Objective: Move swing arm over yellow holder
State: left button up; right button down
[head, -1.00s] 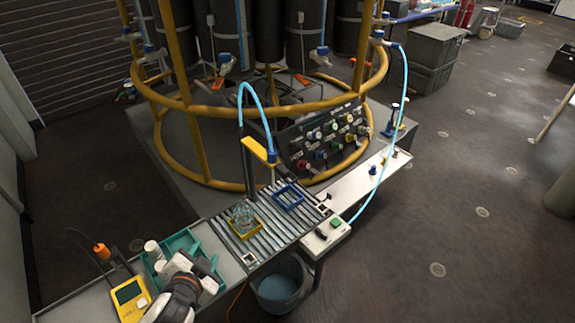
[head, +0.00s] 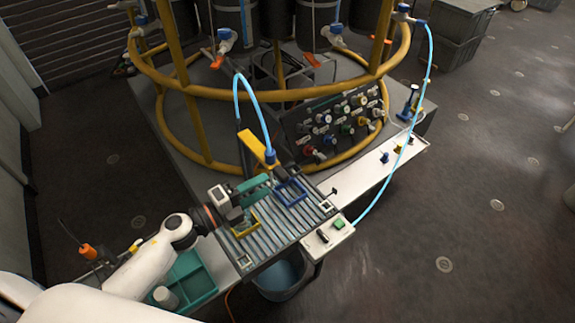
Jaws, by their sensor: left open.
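The yellow swing arm (head: 252,146) with a blue nozzle fitting (head: 270,157) at its end hangs over the slatted rack, near the blue holder (head: 292,192). A light-blue hose arcs into it. The yellow holder (head: 240,232) lies on the slats to the left of the blue one. The clear glass vessel in it is mostly hidden by my gripper. My right gripper is out of view.
A teal tray (head: 190,277) with a white container (head: 165,297) is under my left arm. A white control box (head: 328,237) with a green button is at the rack's right. A bucket (head: 283,275) stands below. A yellow tubular frame and valve panel (head: 335,125) stand behind.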

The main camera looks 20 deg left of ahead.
aim_at(277, 177)
pick_arm(q)
jog(key=p+x, duration=0.1)
jog(key=x, duration=0.3)
jog(key=shift+w+r, duration=0.15)
jog(key=shift+w, duration=0.05)
jog(key=x, duration=0.3)
jog(key=shift+w+d, duration=0.15)
jog(key=shift+w, duration=0.1)
jog(key=shift+w+d+p, duration=0.2)
jog(key=shift+w+p, duration=0.05)
jog(key=shift+p, duration=0.05)
jog(key=shift+w, duration=0.1)
grip_shut()
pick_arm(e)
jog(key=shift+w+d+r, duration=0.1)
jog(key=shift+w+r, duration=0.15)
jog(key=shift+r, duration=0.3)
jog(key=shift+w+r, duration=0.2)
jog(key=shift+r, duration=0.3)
